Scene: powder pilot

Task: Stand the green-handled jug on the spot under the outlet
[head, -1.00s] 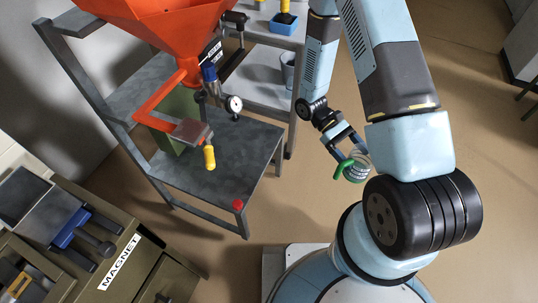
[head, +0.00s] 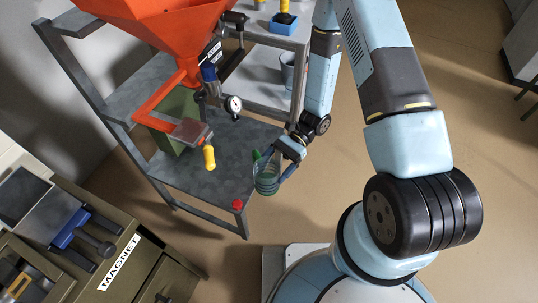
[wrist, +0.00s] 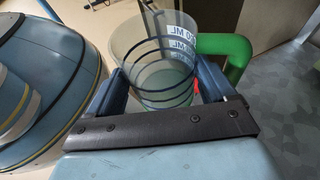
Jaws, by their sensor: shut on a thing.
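The outlet, under the orange hopper (head: 165,25), is left of and behind the jug. The spot beneath it is hard to make out, partly hidden by a hinged plate with a yellow handle (head: 209,157).
A round dial gauge (head: 233,104) sticks out beside the outlet. A red button (head: 238,204) stands on the bench's front corner. A shelf with a blue tray (head: 284,24) is behind. A cabinet marked MAGNET (head: 120,262) is at lower left.

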